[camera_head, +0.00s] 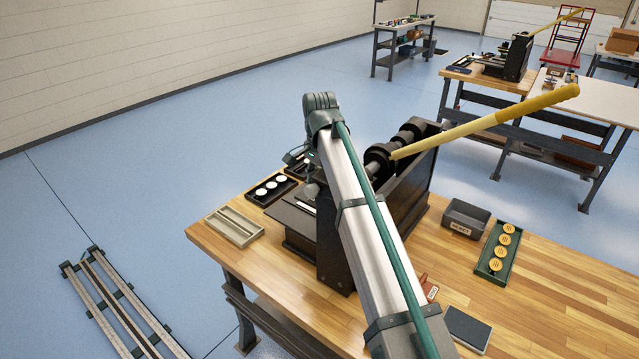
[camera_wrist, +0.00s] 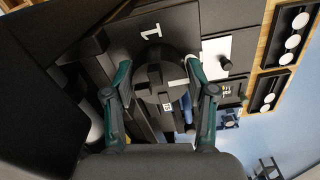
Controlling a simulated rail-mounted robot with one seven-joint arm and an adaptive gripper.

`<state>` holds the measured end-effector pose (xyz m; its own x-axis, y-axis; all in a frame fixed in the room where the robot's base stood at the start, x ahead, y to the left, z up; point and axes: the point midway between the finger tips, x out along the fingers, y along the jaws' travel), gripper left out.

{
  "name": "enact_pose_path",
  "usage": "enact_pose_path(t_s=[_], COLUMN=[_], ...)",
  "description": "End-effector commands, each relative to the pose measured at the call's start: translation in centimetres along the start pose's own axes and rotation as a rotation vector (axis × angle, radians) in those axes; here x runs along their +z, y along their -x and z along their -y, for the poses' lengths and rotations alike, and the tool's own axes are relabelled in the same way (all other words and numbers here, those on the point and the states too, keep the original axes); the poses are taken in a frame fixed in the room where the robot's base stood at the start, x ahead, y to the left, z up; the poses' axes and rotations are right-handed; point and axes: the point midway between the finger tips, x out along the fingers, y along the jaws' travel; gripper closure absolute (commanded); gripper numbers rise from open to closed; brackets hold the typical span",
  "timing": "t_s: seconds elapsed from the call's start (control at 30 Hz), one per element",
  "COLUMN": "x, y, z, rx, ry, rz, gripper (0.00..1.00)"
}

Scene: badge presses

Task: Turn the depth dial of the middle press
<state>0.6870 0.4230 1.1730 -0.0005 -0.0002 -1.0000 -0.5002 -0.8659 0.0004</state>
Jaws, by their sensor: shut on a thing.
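The near press (camera_head: 410,195) is a black machine with a long yellow lever, standing on a wooden bench. In the wrist view, its dark round depth dial (camera_wrist: 152,98), with a raised ribbed grip, sits below a black plate marked "1". My gripper (camera_wrist: 158,72) has its two teal fingers on either side of this dial, shut on it. In the head view my own arm crosses in front of the press and hides the dial and most of the gripper. A second press (camera_head: 510,58) stands on a bench farther back.
A black tray of white discs (camera_head: 252,197) and a beige tray (camera_head: 213,231) lie left of the near press. A grey bin (camera_head: 465,217), a green tray of golden discs (camera_head: 486,266) and a dark pad (camera_head: 467,328) lie right.

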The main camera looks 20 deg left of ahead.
Motion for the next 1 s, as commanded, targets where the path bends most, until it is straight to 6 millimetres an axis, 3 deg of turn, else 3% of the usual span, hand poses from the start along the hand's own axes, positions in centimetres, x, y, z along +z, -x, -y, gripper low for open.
enact_pose_path(t_s=[0.07,0.1,0.2,0.73,1.0], x=[-0.10,-0.10,-0.08,-0.02,-0.02], y=[0.09,0.09,0.07,0.02,0.06], z=[0.07,0.07,0.06,0.00,-0.05], rx=[-0.002,-0.002,-0.001,0.000,0.000], ry=[0.000,0.000,0.000,0.018,0.192], rz=[-0.003,-0.003,-0.002,-0.001,0.000], gripper=[0.79,0.37,0.21,0.20,0.20])
